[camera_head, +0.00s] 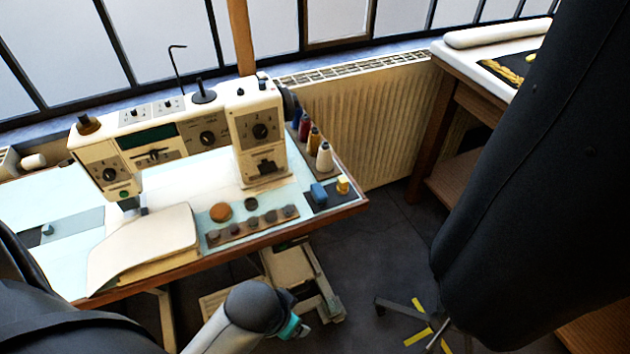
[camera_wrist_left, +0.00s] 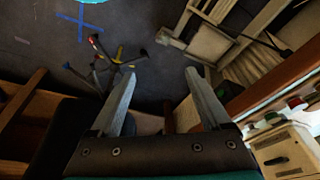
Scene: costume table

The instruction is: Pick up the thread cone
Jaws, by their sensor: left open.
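Several thread cones stand in a row at the right end of the sewing table: a white cone (camera_head: 324,156), an orange-brown one (camera_head: 314,139), a red one (camera_head: 304,126) and a blue one partly hidden by the machine. My left gripper shows in the left wrist view (camera_wrist_left: 156,85), its two fingers wide apart with nothing between them, above the floor and beside the table edge. In the head view my left arm ends low in front of the table; its fingers are hidden there. My right gripper is not in view.
A cream sewing machine (camera_head: 180,140) stands on the table (camera_head: 329,212). Cloth (camera_head: 145,240), a button strip (camera_head: 252,225), a blue block (camera_head: 319,194) and a small yellow piece (camera_head: 343,185) lie near the front. A dark garment (camera_head: 540,180) hangs at right. A radiator (camera_head: 365,115) stands behind.

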